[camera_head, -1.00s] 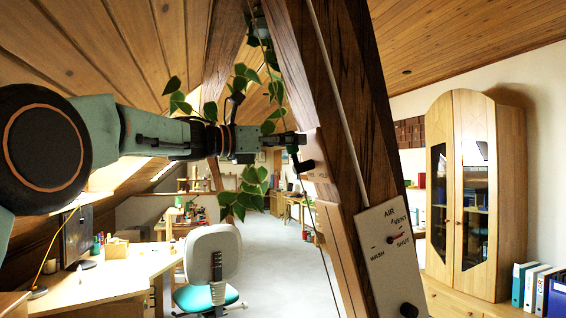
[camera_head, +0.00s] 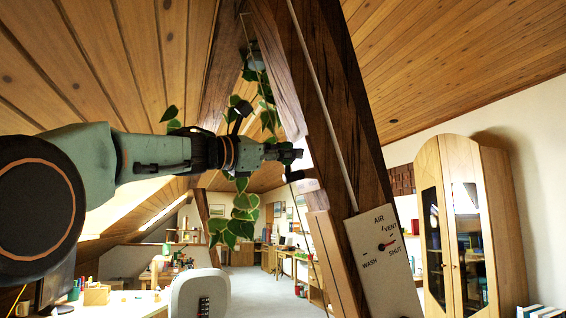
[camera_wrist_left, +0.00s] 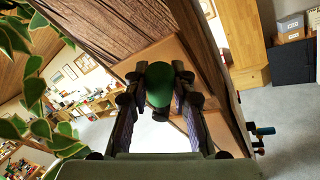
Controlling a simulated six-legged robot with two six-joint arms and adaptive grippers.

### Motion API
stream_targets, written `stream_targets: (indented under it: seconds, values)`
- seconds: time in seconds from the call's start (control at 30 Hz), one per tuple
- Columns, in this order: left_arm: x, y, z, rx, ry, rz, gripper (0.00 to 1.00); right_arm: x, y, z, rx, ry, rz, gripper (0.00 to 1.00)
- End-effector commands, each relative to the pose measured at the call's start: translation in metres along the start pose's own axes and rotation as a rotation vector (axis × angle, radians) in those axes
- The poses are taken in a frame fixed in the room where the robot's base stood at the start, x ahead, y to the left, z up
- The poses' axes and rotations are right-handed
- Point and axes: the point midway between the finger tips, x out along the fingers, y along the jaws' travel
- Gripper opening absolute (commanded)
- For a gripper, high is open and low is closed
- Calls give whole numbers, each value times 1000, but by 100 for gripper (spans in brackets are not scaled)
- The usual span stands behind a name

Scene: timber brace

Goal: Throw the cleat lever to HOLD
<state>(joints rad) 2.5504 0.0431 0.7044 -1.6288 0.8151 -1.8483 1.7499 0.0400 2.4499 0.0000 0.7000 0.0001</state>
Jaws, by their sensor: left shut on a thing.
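My left gripper (camera_head: 292,154) reaches in from the left to the near face of the slanted timber brace (camera_head: 345,130). In the left wrist view its two fingers (camera_wrist_left: 161,98) are shut on a round green knob (camera_wrist_left: 159,84), which looks like the end of the cleat lever. In the head view a short dark lever part (camera_head: 295,176) shows just below the fingertips, beside a small pale plate (camera_head: 307,186) on the timber. The lettering there is too small to read, so the lever's setting cannot be told. My right gripper is not in view.
A white panel (camera_head: 370,285) marked AIR, VENT, SHUT and WASH, with a red pointer, is fixed lower on the brace. A leafy plant (camera_head: 240,215) hangs close behind my left gripper. A thin pale rod (camera_head: 318,100) runs along the brace. A cabinet (camera_head: 465,220) stands right.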

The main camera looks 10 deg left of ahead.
Motion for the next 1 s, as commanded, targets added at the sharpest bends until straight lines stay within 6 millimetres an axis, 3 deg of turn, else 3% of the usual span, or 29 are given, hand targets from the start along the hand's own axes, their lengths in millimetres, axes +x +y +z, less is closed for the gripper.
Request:
stream_targets:
  seconds: [0.67,0.7,1.0]
  values:
    - [2,-4,-3,42,-5,3,0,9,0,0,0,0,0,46]
    - [2,-4,-3,42,-5,3,26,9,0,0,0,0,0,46]
    - [2,-4,-2,41,-7,5,48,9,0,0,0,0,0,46]
